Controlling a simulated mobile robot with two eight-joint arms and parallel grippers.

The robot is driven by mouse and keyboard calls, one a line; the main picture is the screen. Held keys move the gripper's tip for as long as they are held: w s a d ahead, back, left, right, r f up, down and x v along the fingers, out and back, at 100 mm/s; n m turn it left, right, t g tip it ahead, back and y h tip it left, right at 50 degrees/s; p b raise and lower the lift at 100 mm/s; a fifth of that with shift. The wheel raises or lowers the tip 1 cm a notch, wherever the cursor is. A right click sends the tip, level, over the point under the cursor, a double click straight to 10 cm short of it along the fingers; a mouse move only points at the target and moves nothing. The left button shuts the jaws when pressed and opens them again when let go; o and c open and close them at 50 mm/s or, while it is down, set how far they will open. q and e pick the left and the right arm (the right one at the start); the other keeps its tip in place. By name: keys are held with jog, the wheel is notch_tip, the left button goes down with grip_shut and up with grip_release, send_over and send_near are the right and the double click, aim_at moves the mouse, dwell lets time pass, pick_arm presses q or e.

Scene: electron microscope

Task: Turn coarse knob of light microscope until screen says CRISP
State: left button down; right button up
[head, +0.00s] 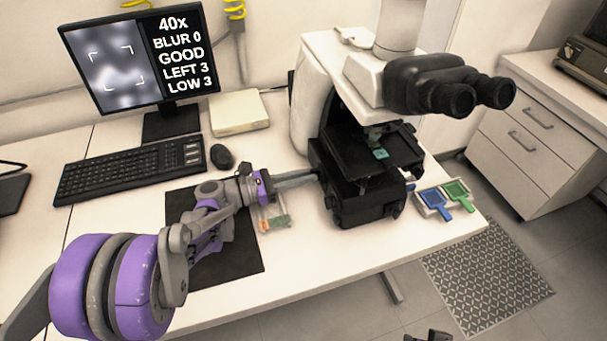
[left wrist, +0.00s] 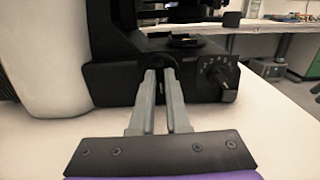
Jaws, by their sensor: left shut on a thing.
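The light microscope (head: 312,110) stands on the white table, with its black binocular head (head: 440,84) facing right. My left gripper (head: 318,174) reaches the left side of its black base. In the left wrist view its two grey fingers (left wrist: 159,76) are shut on the dark coarse knob (left wrist: 158,66), which the fingertips mostly hide. The screen (head: 140,58) reads 40x, BLUR 0, GOOD, LEFT 3, LOW 3, beside a blurred grey picture. A small dark part at the bottom edge of the head view may be my right gripper (head: 428,336); its fingers cannot be made out.
A keyboard (head: 130,170), a mouse (head: 221,157) and a white box (head: 238,112) lie left of the microscope. A clear slide box (head: 272,216) sits below my left gripper. Blue and green slide holders (head: 445,198) lie near the table's right edge.

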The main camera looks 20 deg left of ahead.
pick_arm(q)
jog(key=m, duration=0.6)
jog(key=shift+p, duration=0.35)
dwell(0.4)
jog(key=c, duration=0.9)
grip_release()
jog(key=shift+d, duration=0.1)
jog(key=shift+s, duration=0.1)
jog(key=v, duration=1)
jog(key=shift+s+a+p, duration=0.25)
jog(key=shift+a+p, duration=0.05)
jog(key=shift+a, duration=0.05)
